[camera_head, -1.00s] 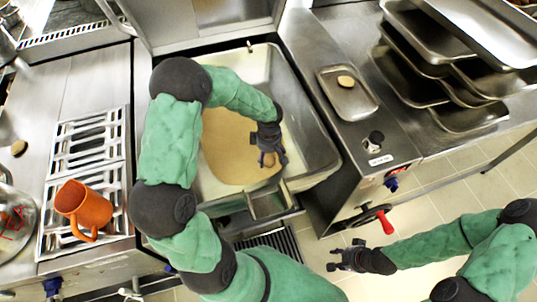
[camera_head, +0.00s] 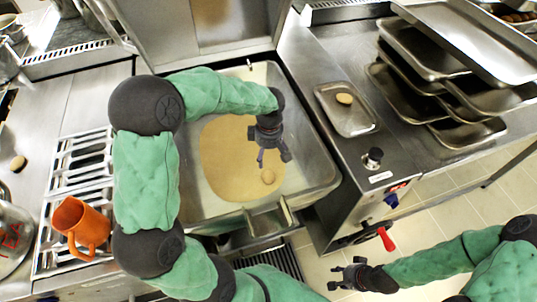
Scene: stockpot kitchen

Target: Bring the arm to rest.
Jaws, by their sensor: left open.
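My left gripper (camera_head: 272,156) hangs over the large open steel basin (camera_head: 318,150), fingers spread and empty. A small round tan item (camera_head: 268,177) lies on the brown layer (camera_head: 225,160) in the basin, just below the fingertips in the picture and apart from them. My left arm arches over the basin's left side and hides part of it. My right gripper (camera_head: 346,274) is at the lower middle above the floor, its fingers apart and nothing between them.
An orange mug (camera_head: 82,226) stands on a slotted rack (camera_head: 82,160) at left. A small tray (camera_head: 348,115) holds another tan item (camera_head: 344,99). Stacked steel trays (camera_head: 440,75) fill the upper right. A red-handled valve (camera_head: 386,239) projects from the counter front.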

